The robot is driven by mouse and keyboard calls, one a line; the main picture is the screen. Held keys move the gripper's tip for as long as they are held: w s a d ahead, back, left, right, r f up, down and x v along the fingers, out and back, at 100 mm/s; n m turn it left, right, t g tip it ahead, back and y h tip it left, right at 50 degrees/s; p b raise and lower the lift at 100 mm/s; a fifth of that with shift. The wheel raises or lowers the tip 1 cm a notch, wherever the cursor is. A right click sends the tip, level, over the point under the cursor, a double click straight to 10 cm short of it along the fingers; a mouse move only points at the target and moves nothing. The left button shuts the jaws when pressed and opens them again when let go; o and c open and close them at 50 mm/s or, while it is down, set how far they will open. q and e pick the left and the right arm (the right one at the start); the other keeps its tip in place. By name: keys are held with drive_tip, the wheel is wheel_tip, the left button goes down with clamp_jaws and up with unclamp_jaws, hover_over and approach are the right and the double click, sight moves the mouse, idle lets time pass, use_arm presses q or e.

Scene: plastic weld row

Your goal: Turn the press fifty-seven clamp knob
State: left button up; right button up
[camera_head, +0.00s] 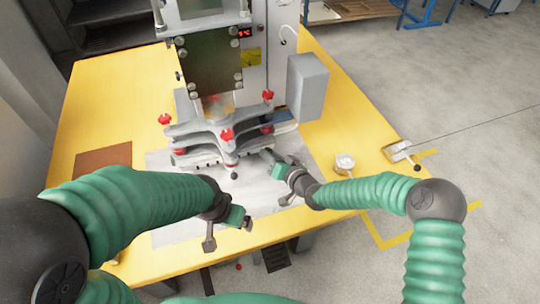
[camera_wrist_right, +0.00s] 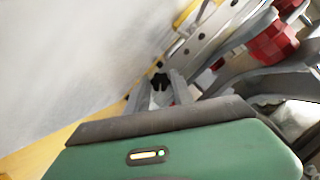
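The press (camera_head: 211,60) stands at the back middle of the yellow table, with a grey clamp frame at its front. Red knobs sit on the frame at left (camera_head: 164,119), front (camera_head: 226,135) and right (camera_head: 268,95). A small dark knob (camera_head: 234,175) hangs at the front edge. My right gripper (camera_head: 268,155) is just right of the frame's front. In the right wrist view its two fingers (camera_wrist_right: 160,92) are apart, and a black lobed knob (camera_wrist_right: 158,80) shows between and beyond their tips; contact cannot be told. My left gripper (camera_head: 230,235) is open and empty over the front table edge.
A grey box (camera_head: 307,87) stands right of the press. A round metal part (camera_head: 344,163) lies on the right of the table, with a lever device (camera_head: 402,151) at its edge. A brown mat (camera_head: 103,159) lies left. A pale sheet (camera_head: 180,233) covers the front middle.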

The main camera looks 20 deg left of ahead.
drive_tip(key=o, duration=0.4)
drive_tip(key=shift+s+d, duration=0.1)
drive_tip(key=shift+d, duration=0.1)
use_arm(q)
drive_tip(key=shift+s+d+r, duration=0.1)
drive_tip(key=shift+d, duration=0.2)
use_arm(e)
drive_tip(key=shift+d, duration=0.1)
use_arm(q)
drive_tip(key=shift+a+r+p, duration=0.1)
drive_tip(key=shift+r+p, duration=0.65)
use_arm(e)
drive_tip(key=v, duration=1.6)
drive_tip(key=shift+s+d, duration=0.25)
drive_tip(key=shift+s, duration=0.05)
drive_tip(key=shift+f, duration=0.1)
